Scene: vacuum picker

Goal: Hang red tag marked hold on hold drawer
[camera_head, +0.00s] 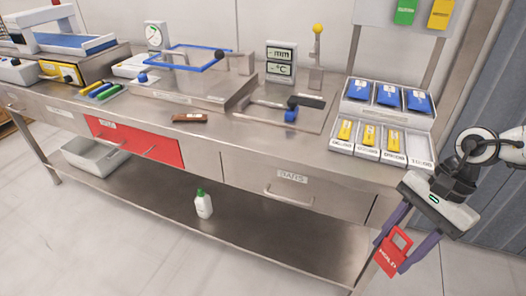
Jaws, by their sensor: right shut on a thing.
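The red tag (391,261) marked HOLD hangs at the lower right, clear of the bench. My right gripper (388,256) is shut on it; its two purple fingers point down on either side of the tag. A red drawer (134,142) with a white label and a bar handle is in the bench front at the left. It looks shut, and its label is too small to read surely. The gripper is far to the right of this drawer. My left gripper is not in view.
The steel bench (223,131) carries a blue-framed fixture (187,60), a brown block (190,117) and a rack of blue and yellow packs (388,118). A steel drawer (288,184) is at centre right. Below are a grey bin (92,158) and a white bottle (203,205).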

